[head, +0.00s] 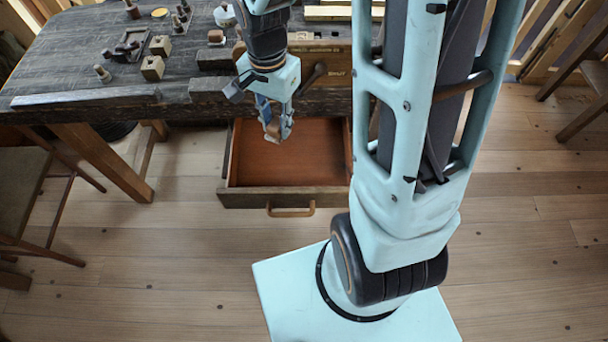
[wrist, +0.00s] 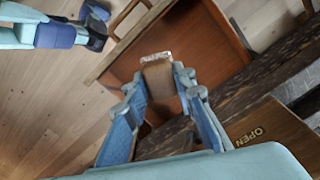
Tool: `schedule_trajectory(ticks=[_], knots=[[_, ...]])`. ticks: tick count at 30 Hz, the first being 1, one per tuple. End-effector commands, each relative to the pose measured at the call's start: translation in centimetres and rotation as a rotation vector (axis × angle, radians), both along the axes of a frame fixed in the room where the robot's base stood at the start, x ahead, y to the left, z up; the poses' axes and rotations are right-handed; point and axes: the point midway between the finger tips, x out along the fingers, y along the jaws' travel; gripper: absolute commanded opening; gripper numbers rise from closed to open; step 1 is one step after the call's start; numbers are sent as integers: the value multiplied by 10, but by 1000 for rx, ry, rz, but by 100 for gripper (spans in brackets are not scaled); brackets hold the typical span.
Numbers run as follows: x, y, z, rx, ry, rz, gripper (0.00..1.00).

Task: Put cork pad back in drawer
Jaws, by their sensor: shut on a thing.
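The cork pad (wrist: 160,78) is a small brown block with a pale, speckled end. My gripper (wrist: 160,90) is shut on it, with a blue finger on each side. In the head view my gripper (head: 277,130) points down above the open drawer (head: 290,196), and the pad is small and mostly hidden between the fingers. The drawer is pulled out below the bench, with a reddish-brown bare floor and a wooden handle at its front. It also shows in the wrist view (wrist: 208,55), beyond the pad. The pad appears above the drawer, not touching its floor.
The dark workbench (head: 60,72) is behind and above the drawer. Wooden blocks (head: 152,68), spools and small parts lie on it. A board marked OPEN (wrist: 275,130) is near my gripper in the wrist view. A stool (head: 25,190) stands at left.

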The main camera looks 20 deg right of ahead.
Motion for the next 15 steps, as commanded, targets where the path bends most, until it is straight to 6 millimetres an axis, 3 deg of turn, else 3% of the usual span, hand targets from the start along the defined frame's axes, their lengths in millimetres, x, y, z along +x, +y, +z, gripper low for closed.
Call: schedule_trajectory(ticks=[1, 15], knots=[[-7, 4, -18, -1, -2, -64, 4], [-73, 25, -100, -1, -3, -765, 4]])
